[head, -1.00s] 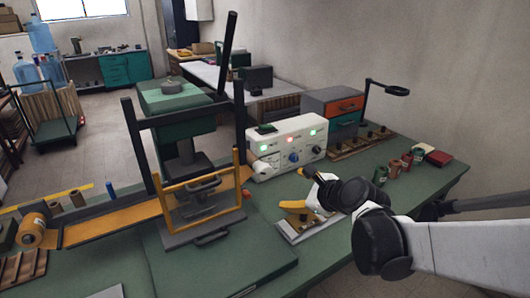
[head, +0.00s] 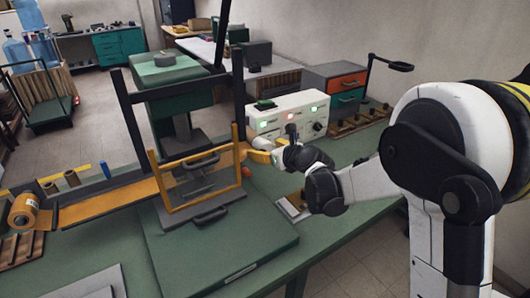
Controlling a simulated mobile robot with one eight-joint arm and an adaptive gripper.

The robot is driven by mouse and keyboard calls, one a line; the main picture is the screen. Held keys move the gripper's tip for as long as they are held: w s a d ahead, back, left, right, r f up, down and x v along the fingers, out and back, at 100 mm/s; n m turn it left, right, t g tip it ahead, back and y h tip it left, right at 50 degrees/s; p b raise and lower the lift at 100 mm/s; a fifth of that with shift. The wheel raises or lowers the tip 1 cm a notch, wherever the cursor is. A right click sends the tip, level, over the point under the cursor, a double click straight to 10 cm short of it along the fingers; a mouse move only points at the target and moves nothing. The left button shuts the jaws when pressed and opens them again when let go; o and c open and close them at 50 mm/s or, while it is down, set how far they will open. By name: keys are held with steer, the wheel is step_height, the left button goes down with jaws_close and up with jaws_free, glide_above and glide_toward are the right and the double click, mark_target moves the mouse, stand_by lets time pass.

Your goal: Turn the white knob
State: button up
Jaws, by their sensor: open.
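The control box (head: 300,103) is white with lit indicators and stands at the back of the green bench. The white knob (head: 262,143) is low on the left of its front, below a green light. My gripper (head: 265,151) reaches in from the right, right at the knob. A yellow finger shows just below the knob. The jaws are open; whether a finger touches the knob I cannot tell. My wrist hides part of the box's lower front.
A press frame with a yellow-edged clear guard (head: 200,180) stands close left of my gripper. A drawer unit (head: 340,88) and a wooden rack (head: 350,124) are to the right.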

steer(key=shift+w+a+f, duration=0.15)
steer(key=shift+w, duration=0.1)
steer(key=c, duration=1.2)
steer(key=n+t+h, duration=0.1)
steer(key=n, duration=0.1)
steer(key=n+t+h+b, duration=0.1)
steer(key=n, duration=0.1)
steer(key=shift+s+a+b, duration=0.1)
steer(key=shift+a+b, duration=0.05)
steer(key=shift+b, duration=0.15)
steer(key=n+t+b, duration=0.1)
steer(key=n, duration=0.1)
steer(key=n+t+h+b, duration=0.1)
steer(key=n, duration=0.1)
steer(key=shift+f+h, duration=0.1)
steer(key=shift+h, duration=0.2)
